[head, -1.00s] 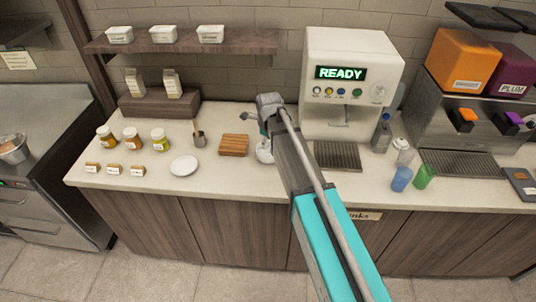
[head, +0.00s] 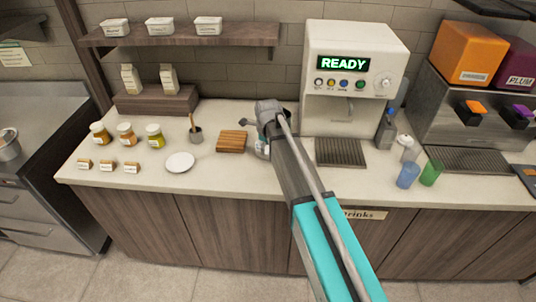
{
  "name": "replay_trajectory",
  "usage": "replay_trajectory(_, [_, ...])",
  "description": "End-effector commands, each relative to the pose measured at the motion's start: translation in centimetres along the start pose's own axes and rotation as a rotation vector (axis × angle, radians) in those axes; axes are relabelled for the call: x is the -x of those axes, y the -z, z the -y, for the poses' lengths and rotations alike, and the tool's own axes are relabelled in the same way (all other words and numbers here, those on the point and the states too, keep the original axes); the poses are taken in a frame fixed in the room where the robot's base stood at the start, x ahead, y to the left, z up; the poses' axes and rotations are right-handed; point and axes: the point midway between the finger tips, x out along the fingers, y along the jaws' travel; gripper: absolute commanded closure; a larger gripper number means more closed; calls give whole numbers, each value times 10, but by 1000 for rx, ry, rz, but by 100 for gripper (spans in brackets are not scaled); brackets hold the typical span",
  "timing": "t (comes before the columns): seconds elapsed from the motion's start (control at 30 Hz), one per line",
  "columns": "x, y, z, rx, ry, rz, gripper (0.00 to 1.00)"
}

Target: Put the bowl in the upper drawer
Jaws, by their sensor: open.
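A metal bowl (head: 9,150) sits on the steel counter at the far left, cut by the picture's edge. Below it, the front of the steel unit has an upper drawer (head: 18,206) that looks shut, with another drawer under it. My gripper (head: 262,147) is over the pale counter, right of the wooden board and left of the white machine, far from the bowl. My arm hides much of it, and I see nothing clearly held. A pale shape shows at its fingers, and I cannot tell what it is.
A white machine (head: 352,85) with a READY display stands just right of my gripper. A wooden board (head: 233,141), white plate (head: 180,162), spoon cup (head: 195,135) and several jars are to the left. Blue (head: 408,175) and green (head: 431,173) cups stand right. The floor in front is clear.

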Motion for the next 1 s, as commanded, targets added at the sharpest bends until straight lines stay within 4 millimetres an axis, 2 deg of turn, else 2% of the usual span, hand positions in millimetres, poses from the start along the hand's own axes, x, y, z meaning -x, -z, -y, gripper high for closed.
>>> replay_trajectory(0.03, [-7,0,0,0,0,0,39])
replay_trajectory(0.13, [-12,0,0,0,0,0,39])
replay_trajectory(0.73, [-16,-1,0,1,0,0,39])
replay_trajectory(1.0, [-32,-2,3,0,0,0,39])
